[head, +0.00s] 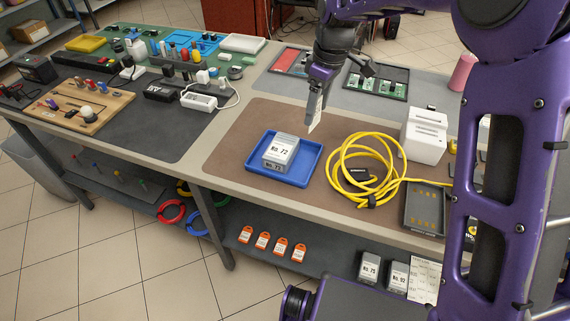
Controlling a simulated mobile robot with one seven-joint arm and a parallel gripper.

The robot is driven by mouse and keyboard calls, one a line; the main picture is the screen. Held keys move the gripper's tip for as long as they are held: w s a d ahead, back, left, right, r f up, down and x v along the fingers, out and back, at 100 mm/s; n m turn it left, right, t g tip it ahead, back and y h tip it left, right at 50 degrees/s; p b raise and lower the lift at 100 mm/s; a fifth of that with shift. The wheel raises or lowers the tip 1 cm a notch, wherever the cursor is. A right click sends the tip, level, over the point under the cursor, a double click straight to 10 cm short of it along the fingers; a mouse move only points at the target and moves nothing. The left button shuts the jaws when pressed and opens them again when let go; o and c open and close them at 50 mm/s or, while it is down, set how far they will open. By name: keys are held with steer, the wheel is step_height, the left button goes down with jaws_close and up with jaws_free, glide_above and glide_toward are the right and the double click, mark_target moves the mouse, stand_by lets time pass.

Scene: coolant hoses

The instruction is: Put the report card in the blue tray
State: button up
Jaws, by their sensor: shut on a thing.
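The blue tray (255,167) lies on the brown mat near the table's front edge. A white and grey block labelled "No. 72" (281,152) sits in it. My gripper (314,112) points down above the mat, just behind and to the right of the tray. It is shut on a thin pale card (317,123), the report card as far as I can tell, seen nearly edge-on. The fingers hide part of the card, and its print cannot be read. The card is apart from the tray.
A coiled yellow cable (340,180) lies right of the tray. A white device (424,136) and a dark grey tray (424,208) stand further right. Boards (376,82) lie behind. The lower shelf holds orange tags (263,241), numbered blocks (369,267) and a printed sheet (425,278).

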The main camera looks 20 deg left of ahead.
steer(key=s+a+f+n, duration=0.2)
steer(key=s, duration=0.1)
steer(key=b, duration=0.2)
glide_above(300, 163)
steer(key=shift+f, duration=4.3)
steer(key=shift+f, duration=0.15)
steer(key=o, duration=1.4)
step_height(300, 163, up, 12)
steer(key=d+p, duration=0.1)
steer(key=p, duration=0.1)
steer(key=shift+d, duration=0.3)
